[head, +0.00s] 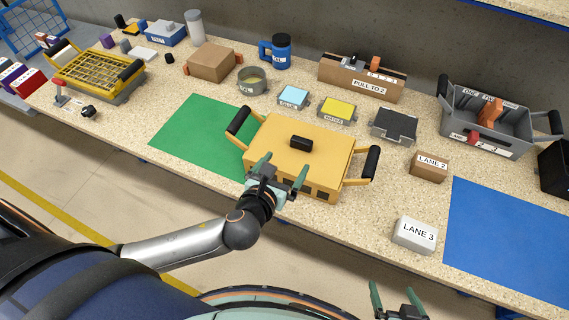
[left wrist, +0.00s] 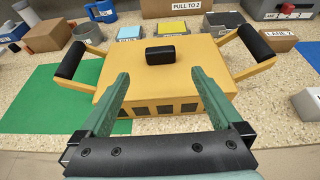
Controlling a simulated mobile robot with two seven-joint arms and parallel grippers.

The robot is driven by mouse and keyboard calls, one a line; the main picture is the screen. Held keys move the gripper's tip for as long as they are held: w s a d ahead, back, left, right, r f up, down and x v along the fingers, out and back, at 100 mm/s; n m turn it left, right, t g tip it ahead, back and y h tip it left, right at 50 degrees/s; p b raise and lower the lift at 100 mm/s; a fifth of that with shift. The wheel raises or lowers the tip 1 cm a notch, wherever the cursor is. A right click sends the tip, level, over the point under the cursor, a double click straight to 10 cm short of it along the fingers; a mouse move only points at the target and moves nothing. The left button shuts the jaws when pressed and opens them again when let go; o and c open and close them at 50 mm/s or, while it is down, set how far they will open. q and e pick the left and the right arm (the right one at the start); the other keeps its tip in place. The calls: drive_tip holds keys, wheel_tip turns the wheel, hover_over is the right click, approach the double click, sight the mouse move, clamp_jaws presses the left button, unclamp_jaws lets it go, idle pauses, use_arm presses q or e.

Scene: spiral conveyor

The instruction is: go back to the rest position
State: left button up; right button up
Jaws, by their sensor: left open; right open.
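My left gripper (head: 279,175) is open and empty, with its green fingers apart at the front edge of a yellow box (head: 290,160) with black side handles and a black lid knob (head: 301,143). In the left wrist view the gripper (left wrist: 158,95) points at the box (left wrist: 130,80), whose knob (left wrist: 160,55) lies beyond the fingertips. I cannot tell whether the fingers touch the box. My right gripper (head: 398,295) is open and empty at the bottom edge of the head view, in front of the bench.
The box stands on a speckled bench, partly over a green mat (head: 190,140). A white LANE 3 box (head: 415,234), a brown LANE 2 box (head: 428,167) and a blue mat (head: 510,240) lie to the right. Small trays and a grey bin (head: 488,130) stand behind. The floor in front is clear.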

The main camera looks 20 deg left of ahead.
idle(0.3)
use_arm(q)
drive_tip(key=s+f+n+g, duration=0.1)
drive_tip(key=s+f+n, duration=0.3)
drive_tip(key=n, duration=0.7)
drive_tip(key=s+f+n+g+h, duration=0.1)
drive_tip(key=s+f+n, duration=0.4)
drive_tip(key=n, duration=0.6)
drive_tip(key=s+a+f+n+g+h, duration=0.1)
drive_tip(key=s+f+n, duration=0.4)
drive_tip(key=n, duration=0.7)
drive_tip(key=shift+f+g, duration=0.35)
drive_tip(key=shift+g, duration=0.15)
drive_tip(key=shift+s+a, duration=0.1)
drive_tip(key=shift+a, duration=0.05)
